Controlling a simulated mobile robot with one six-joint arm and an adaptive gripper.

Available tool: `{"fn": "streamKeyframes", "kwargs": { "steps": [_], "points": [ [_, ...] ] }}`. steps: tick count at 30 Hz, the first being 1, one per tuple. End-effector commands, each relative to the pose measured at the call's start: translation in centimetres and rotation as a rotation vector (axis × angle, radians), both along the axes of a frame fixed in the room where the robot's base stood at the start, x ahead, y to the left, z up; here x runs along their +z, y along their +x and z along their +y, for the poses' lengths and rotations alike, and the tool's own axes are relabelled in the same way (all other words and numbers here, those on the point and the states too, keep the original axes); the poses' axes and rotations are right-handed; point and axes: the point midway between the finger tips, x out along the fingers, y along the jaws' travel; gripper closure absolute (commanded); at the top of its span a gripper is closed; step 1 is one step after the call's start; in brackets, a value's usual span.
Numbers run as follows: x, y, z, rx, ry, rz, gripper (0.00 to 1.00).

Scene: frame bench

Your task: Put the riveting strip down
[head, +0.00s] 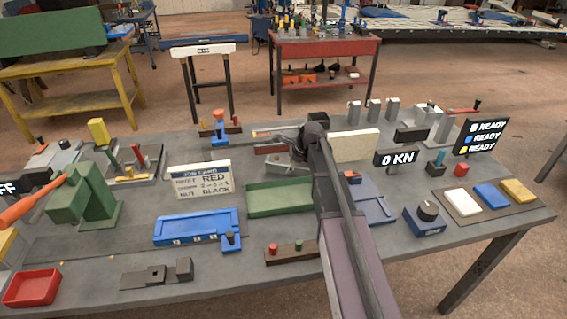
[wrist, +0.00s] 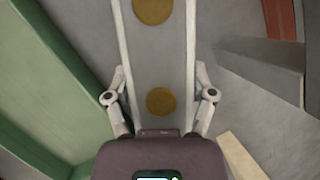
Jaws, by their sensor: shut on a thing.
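The riveting strip (wrist: 158,55) is a flat grey bar with raised edges and two round brass-coloured rivets showing. It runs up from my gripper (wrist: 160,80) in the wrist view, with one finger on each side of it. My gripper is shut on the strip. In the head view my gripper (head: 301,155) is past the far right corner of the green tray (head: 283,211), and my arm covers part of it. I cannot clearly make out the strip there. The green tray also shows in the wrist view (wrist: 45,90), left of the strip.
A cream block (head: 354,144) stands right of my gripper. A blue tray (head: 371,209) is right of my arm. A blue knob box (head: 425,219) stands further right. Bare bench shows around these.

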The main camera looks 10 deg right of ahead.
Motion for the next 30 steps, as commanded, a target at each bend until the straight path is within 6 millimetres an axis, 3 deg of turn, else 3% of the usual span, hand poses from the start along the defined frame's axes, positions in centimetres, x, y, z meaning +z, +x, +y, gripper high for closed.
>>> {"fn": "streamKeyframes", "kwargs": {
  "steps": [1, 30],
  "points": [
    [1.1, -0.2, 0.2, -0.001, 0.003, 0.006, 0.9],
    [11.8, -0.1, 0.2, -0.001, 0.003, 0.005, 0.9]
  ]
}}
